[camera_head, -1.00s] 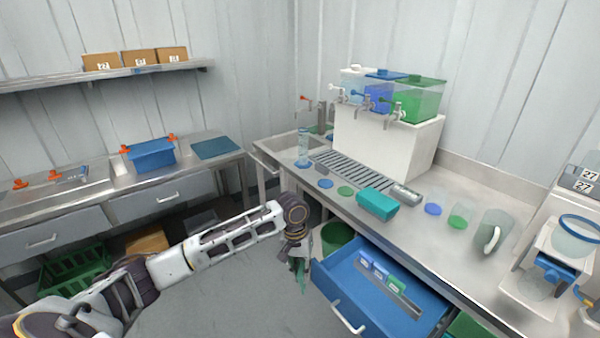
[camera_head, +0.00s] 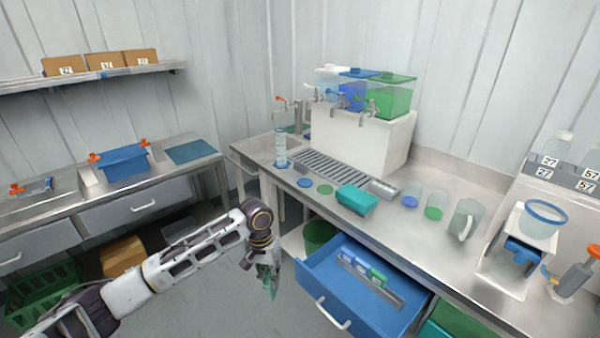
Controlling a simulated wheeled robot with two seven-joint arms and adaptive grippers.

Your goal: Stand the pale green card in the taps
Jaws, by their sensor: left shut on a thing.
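My left gripper (camera_head: 263,257) hangs at the end of its arm, in front of the open blue drawer and to its left. It is shut on a thin green piece, which looks like the pale green card (camera_head: 271,282), pointing down. The gripper partly hides the card. The taps (camera_head: 370,108) are on the fronts of the white, blue and green tanks, which stand on a white block on the right counter. The gripper is well below the taps and apart from them. My right gripper is not in view.
The open blue drawer (camera_head: 325,308) juts out and holds several small coloured pieces (camera_head: 361,266). On the counter (camera_head: 400,232) are a teal box (camera_head: 356,200), a cylinder (camera_head: 281,148), cups and a jug (camera_head: 466,219). A green bin (camera_head: 318,236) stands behind the drawer.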

